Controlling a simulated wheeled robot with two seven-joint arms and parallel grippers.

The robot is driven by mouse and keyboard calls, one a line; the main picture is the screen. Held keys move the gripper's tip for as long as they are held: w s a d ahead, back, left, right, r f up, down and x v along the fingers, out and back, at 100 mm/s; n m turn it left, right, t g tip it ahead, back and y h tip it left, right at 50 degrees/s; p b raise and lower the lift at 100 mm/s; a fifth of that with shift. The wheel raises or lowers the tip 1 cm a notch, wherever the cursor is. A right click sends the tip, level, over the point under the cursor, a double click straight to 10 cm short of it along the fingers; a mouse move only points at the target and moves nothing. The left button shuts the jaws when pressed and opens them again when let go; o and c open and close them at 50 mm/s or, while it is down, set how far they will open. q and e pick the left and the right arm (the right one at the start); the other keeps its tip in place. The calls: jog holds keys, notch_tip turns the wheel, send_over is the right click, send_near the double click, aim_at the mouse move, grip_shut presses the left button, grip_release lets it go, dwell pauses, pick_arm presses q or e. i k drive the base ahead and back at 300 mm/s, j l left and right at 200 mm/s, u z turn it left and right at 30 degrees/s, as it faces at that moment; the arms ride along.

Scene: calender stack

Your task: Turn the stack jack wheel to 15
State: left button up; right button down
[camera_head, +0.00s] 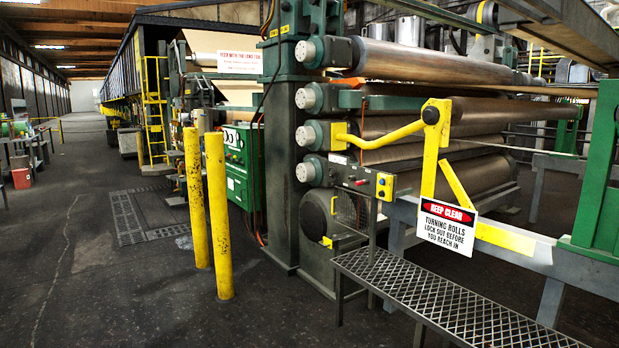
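The calender stack stands right of the middle, with several long horizontal rolls (430,68) between a dark green frame post (281,150) and a green post (600,170). Low on the near end of the stack is a dark round part (314,217) with small yellow pieces at its edge and a grille beside it. I cannot tell whether this is the stack jack wheel. No number 15 or wheel scale is readable. Neither of my grippers is in view.
Two yellow bollards (219,215) stand left of the stack. A metal-grate step (455,295) runs along its front. A yellow bar guard (431,150) carries a "Keep clear" sign (447,226). A yellow button box (384,186) is near. The floor at left is open.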

aim_at(330, 174)
jog(key=i+u, duration=0.15)
jog(key=i, duration=3.4)
jog(key=i+j+z, duration=0.2)
jog(key=i+z, duration=0.2)
jog(key=i, duration=0.3)
jog(key=i+j+z, duration=0.4)
jog(key=i, duration=0.25)
jog(key=i+j+z, duration=0.4)
jog(key=i+j, duration=0.2)
